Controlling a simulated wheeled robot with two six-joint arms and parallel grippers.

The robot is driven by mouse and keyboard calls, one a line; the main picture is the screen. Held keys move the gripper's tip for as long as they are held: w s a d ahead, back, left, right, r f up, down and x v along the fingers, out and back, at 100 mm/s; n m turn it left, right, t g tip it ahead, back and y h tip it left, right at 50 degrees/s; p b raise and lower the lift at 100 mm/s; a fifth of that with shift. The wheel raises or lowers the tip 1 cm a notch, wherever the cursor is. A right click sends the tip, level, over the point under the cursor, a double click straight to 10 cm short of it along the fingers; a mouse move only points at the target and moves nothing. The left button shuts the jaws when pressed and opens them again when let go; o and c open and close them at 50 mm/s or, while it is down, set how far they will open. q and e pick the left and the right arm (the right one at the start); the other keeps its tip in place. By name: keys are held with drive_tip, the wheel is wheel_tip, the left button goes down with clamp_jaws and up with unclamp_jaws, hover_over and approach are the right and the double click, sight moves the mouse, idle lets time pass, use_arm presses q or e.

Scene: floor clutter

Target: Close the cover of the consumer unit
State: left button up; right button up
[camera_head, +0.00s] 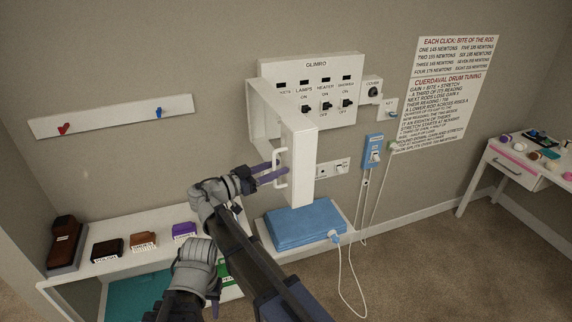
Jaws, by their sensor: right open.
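The white consumer unit (312,72), marked GLIMBO, is on the wall with a row of black switches showing. Its white cover (302,160) stands open, swung out from the wall at the unit's left side. A white bar handle (281,168) is on the cover. My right gripper (270,173) is open, with its purple fingers at the handle; I cannot tell whether they touch it. My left gripper (214,300) is low in the view, left of the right arm and away from the cover. Its fingers are mostly hidden.
A low white shelf (135,238) with shoe-care items is at the left. A blue switch device (373,150) with hanging cords is on the wall to the right. A peg rail (110,116) is at upper left.

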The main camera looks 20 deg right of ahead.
drive_tip(key=shift+d, duration=0.1)
drive_tip(key=shift+a+r, duration=0.1)
drive_tip(key=shift+a, duration=0.15)
drive_tip(key=shift+d, duration=0.1)
clamp_jaws()
idle(1.1)
